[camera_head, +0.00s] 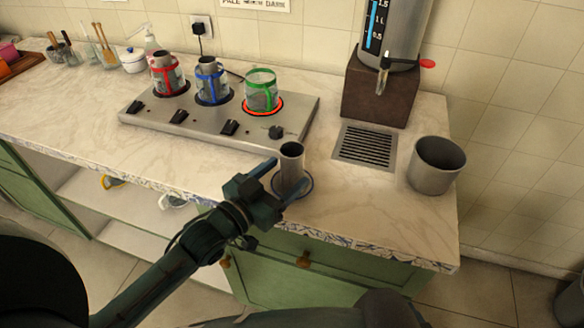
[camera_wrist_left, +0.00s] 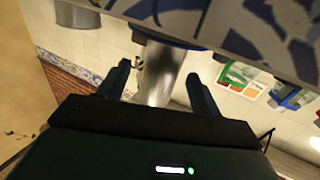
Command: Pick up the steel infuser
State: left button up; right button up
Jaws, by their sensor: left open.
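The steel infuser (camera_head: 291,160) is a tall grey cylinder standing upright near the counter's front edge, with a blue-rimmed saucer or ring (camera_head: 308,185) around its base. My left gripper (camera_head: 292,174) reaches in from the front left, its two fingers spread on either side of the cylinder. In the left wrist view the infuser (camera_wrist_left: 160,72) shows between the open fingers (camera_wrist_left: 158,82), apparently with gaps at both sides. Its blue-rimmed base shows at the top of that view (camera_wrist_left: 165,40). My right gripper is not in view.
A steel hot plate (camera_head: 205,125) behind holds glasses with red (camera_head: 168,75), blue (camera_head: 212,85) and green (camera_head: 261,90) holders. A samovar (camera_head: 385,85) stands at the back right above a drip grate (camera_head: 366,146). A grey metal pot (camera_head: 437,168) stands at the right.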

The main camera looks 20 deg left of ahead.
aim_at(285, 173)
pick_arm(q)
jog(key=x, duration=0.3)
jog(key=shift+w+d, duration=0.1)
jog(key=shift+w, duration=0.25)
jog(key=c, duration=1.1)
